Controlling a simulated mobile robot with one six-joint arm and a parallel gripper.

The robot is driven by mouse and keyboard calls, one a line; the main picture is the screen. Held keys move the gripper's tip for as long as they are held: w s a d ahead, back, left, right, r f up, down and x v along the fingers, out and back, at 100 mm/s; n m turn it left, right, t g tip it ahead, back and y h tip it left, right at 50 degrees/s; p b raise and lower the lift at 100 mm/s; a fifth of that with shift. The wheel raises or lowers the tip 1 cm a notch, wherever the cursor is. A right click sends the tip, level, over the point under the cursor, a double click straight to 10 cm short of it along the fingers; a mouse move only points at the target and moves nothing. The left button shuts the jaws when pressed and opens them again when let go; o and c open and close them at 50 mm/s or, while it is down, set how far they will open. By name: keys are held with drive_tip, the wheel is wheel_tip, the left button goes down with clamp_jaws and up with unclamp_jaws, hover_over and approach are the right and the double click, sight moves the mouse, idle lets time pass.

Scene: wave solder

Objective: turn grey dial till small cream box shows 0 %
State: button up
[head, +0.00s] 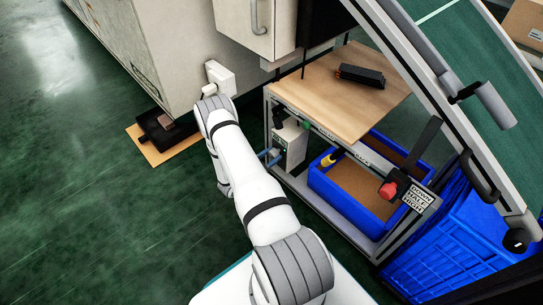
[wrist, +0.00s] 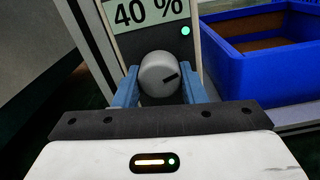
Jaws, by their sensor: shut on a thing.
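The grey dial (wrist: 158,75) is in the middle of the wrist view, with a dark pointer mark aimed right and slightly up. My gripper (wrist: 160,88) has its two blue fingers on either side of the dial, shut on it. Above the dial, the display (wrist: 150,12) on the small cream box reads 40 %, its top edge cut off.
A blue crate (wrist: 262,68) stands close to the right of the box. In the head view the bench top (head: 335,95) lies above the box and carries a black object (head: 361,76).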

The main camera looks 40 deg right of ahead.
drive_tip(key=shift+n, duration=0.4)
drive_tip(key=shift+a+n, duration=0.1)
drive_tip(key=shift+n, duration=0.9)
drive_tip(key=n, duration=0.4)
drive_tip(key=shift+s+n+b, duration=0.1)
drive_tip(key=shift+n+b, duration=0.2)
drive_tip(key=n, duration=0.7)
drive_tip(key=o, duration=1)
drive_tip(key=shift+r, duration=0.1)
